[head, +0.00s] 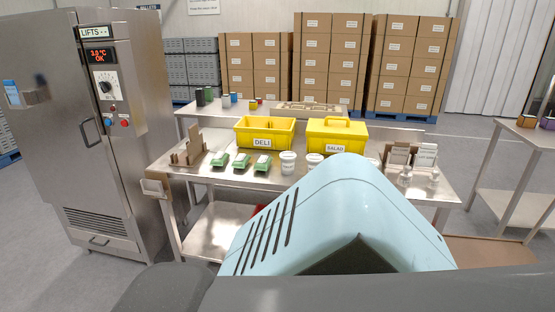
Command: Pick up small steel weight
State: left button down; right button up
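Two small silvery knobbed pieces stand near the right end of the steel table (205,174). They look like steel weights: one is the left piece (406,173), the other the right piece (434,175). They are too small in the picture to compare surely in size. They stand in front of upright white cards in brown holders. Neither of my grippers is in view. A pale blue slotted shell in the near foreground hides the front middle of the table.
A yellow DELI bin (263,142) and a closed yellow SALAD box (335,148) stand behind green packs (242,162) and white tubs (288,162). A steel cabinet (60,120) is at left. Another table (540,135) is at right, with floor between.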

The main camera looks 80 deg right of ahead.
aim_at(432, 182)
jog(key=z, duration=3.75)
